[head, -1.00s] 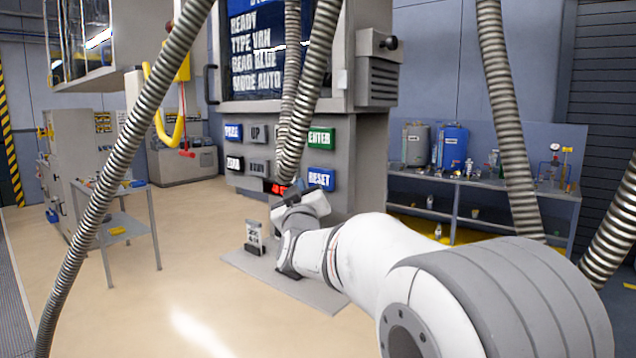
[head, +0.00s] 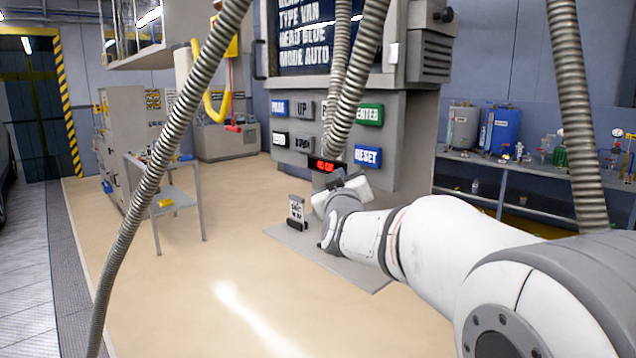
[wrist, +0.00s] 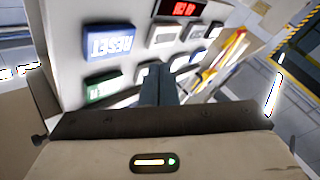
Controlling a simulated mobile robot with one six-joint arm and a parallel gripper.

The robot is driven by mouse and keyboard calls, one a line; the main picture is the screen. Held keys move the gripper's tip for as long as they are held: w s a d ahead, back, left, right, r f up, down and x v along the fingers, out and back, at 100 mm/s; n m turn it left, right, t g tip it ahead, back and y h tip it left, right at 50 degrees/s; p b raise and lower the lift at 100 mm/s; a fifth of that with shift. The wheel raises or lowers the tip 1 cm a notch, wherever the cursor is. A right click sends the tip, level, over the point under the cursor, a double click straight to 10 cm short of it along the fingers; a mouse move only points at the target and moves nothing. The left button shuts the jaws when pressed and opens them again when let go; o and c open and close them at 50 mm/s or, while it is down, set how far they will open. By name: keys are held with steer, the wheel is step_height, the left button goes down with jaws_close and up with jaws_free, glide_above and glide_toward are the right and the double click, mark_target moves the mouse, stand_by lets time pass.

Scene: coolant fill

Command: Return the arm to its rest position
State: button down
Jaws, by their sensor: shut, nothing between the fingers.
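My arm (head: 430,235) reaches from the lower right toward the grey machine (head: 392,130). My gripper shows in the wrist view (wrist: 160,85) with its fingers together and nothing between them. In the head view its fingertips are hard to make out against the machine. The fingers point at the machine's button panel, apart from it as far as I can tell. The panel carries a blue RESET button (head: 367,157), a green ENTER button (head: 369,114) and several others. A small red-lit display (head: 326,165) sits below them, just above my wrist.
Ribbed hoses (head: 165,175) hang in front of the head camera. A small side table (head: 170,200) stands left. A low plate (head: 360,275) with a small labelled stand (head: 297,211) lies under my arm. A shelf (head: 478,160) with a blue tank (head: 501,130) is at right. The middle floor is clear.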

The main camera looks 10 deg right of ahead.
steer(key=s+a+f+m+g+y, duration=0.1)
steer(key=s+f+g+y, duration=0.2)
steer(key=s+f+g, duration=1)
steer(key=s+d+f+m+g, duration=0.1)
steer(key=s+f+g, duration=0.1)
steer(key=s+f, duration=0.5)
steer(key=s+d+f+m+g, duration=0.1)
steer(key=s+f, duration=0.6)
steer(key=s, duration=0.8)
steer(key=shift+s+d+f+m+g+h, duration=0.2)
steer(key=shift+d+m+g+h, duration=0.15)
steer(key=shift+g, duration=0.25)
steer(key=shift+a, duration=0.1)
